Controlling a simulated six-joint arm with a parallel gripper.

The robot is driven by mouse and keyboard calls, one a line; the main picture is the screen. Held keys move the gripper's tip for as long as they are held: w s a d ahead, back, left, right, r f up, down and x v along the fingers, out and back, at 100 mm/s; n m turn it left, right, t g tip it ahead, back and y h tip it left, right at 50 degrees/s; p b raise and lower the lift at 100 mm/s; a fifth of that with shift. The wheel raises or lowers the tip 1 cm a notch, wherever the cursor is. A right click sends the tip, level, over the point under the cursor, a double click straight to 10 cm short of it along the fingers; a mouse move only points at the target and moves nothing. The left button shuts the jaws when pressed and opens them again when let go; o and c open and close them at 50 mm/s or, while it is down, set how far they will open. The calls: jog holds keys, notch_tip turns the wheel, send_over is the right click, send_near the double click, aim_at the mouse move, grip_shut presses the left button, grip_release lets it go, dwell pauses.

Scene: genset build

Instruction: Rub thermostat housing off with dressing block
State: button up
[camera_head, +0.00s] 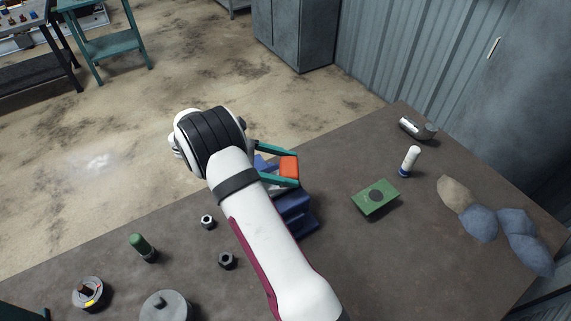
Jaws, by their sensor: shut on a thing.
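My gripper (291,168) has teal fingers and is shut on an orange-red block, which looks to be the dressing block (288,166). It holds the block over a blue vise (296,212) on the table. My arm hides much of the vise. A small light grey piece shows between the fingers, low by the vise. It may be the thermostat housing, but it is mostly hidden. I cannot tell whether the block touches it.
On the brown table (340,250), a green pad with a dark disc (376,197), a white bottle (410,160), a metal cylinder (418,129) and crumpled cloths (480,222) lie right. Dark nuts (227,261), a green-topped tool (142,247) and round parts (90,293) stand left.

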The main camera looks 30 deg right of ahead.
jog(key=shift+a+r, duration=0.1)
jog(key=shift+a, duration=1.9)
jog(key=shift+d+f, duration=0.25)
jog(key=shift+d, duration=0.4)
jog(key=shift+c, duration=0.8)
jog(key=shift+d+r, duration=0.2)
jog(key=shift+d, duration=1.2)
jog(key=shift+r, duration=3.55)
